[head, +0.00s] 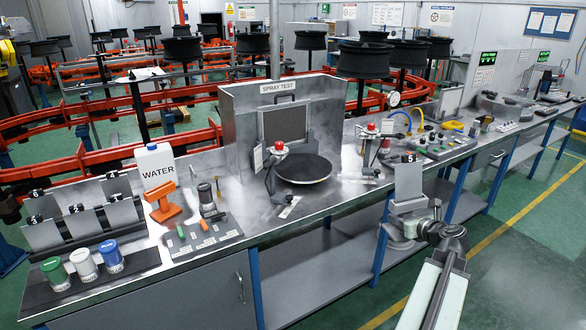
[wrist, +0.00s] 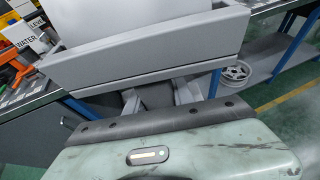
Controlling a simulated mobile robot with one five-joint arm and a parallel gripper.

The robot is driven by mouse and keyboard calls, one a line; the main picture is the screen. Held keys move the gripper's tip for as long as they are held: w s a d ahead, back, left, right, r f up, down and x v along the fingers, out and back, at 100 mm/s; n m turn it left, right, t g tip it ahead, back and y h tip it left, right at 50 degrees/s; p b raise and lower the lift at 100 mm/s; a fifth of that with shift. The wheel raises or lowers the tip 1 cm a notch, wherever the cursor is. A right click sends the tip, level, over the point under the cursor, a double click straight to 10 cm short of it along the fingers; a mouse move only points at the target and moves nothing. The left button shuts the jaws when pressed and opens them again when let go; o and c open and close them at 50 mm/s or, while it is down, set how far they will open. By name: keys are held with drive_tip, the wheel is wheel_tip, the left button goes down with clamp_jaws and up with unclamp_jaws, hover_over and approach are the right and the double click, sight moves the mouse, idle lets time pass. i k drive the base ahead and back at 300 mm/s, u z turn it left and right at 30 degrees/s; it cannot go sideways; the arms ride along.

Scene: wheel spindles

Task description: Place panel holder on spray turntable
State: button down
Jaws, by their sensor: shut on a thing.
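My gripper (head: 410,226) is shut on a grey panel holder (head: 409,206) that carries an upright grey panel (head: 408,181) with a small dark clip on top. They are in the air in front of the bench, to the right of the spray turntable (head: 303,168). The turntable is a round black disc, empty, standing on the bench inside the spray test booth (head: 236,126). In the wrist view the holder's wide grey base (wrist: 150,55) fills the upper middle, with my gripper fingers (wrist: 158,97) beneath it. The turntable cannot be made out there.
More panels in holders (head: 83,216), paint jars (head: 110,256), a water container (head: 155,166) and an orange stand (head: 164,201) stand to the left. The bench's front edge and lower shelf (head: 330,262) lie below.

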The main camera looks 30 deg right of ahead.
sight(303, 166)
drive_tip(key=i, duration=1)
drive_tip(key=u, duration=0.05)
